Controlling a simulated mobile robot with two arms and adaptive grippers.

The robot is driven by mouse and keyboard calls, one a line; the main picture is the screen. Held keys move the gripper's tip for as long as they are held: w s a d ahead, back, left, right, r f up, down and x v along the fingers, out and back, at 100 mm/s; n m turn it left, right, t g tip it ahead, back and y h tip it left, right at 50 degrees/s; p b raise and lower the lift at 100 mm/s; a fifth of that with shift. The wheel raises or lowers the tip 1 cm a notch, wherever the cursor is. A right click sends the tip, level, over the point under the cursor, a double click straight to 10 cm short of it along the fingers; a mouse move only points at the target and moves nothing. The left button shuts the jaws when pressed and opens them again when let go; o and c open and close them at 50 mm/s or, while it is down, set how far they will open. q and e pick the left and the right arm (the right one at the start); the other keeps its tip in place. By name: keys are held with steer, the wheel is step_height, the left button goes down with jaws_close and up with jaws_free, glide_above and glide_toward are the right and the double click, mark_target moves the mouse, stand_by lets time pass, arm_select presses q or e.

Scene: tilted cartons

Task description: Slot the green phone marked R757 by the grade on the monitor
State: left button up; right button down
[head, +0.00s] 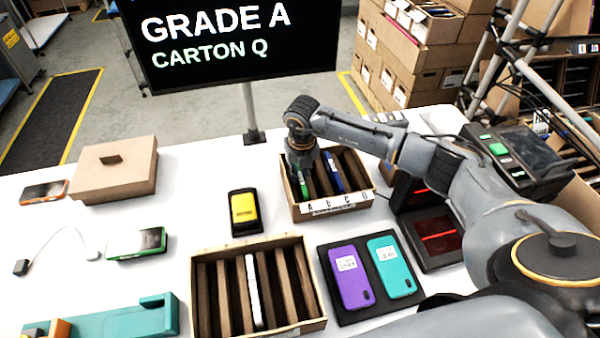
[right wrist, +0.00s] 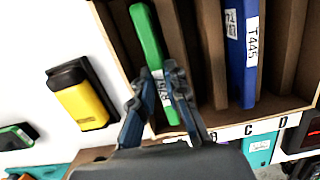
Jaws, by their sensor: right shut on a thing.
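The green phone (right wrist: 152,55) with a white label, partly readable as R757, stands on edge in the left end of the lettered carton (right wrist: 275,110), in what looks like compartment A. In the head view the green phone (head: 304,185) shows below my right gripper (head: 302,165). My right gripper (right wrist: 158,88) is shut on the phone's near end; how deep the phone sits is unclear. The monitor (head: 230,40) reads GRADE A, CARTON Q. The lettered carton (head: 330,208) also holds a blue phone (right wrist: 240,60) labelled T445. My left gripper is not in view.
A second divided carton (head: 201,300) in front holds a white phone (head: 253,290). Purple (head: 350,277) and teal (head: 390,265) phones lie on a black tray. A yellow-faced device (head: 244,210) sits left of the lettered carton; red-lit scanners (head: 437,238) stand right.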

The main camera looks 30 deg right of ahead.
stand_by(0.3)
steer(key=c, duration=1.3)
jaws_free()
steer(key=r, duration=0.4)
steer(key=s+r, duration=0.1)
steer(key=r, duration=0.7)
steer(key=shift+s+a, duration=0.15)
steer(key=shift+s, duration=0.1)
step_height(320, 180, up, 7)
steer(key=p, duration=0.4)
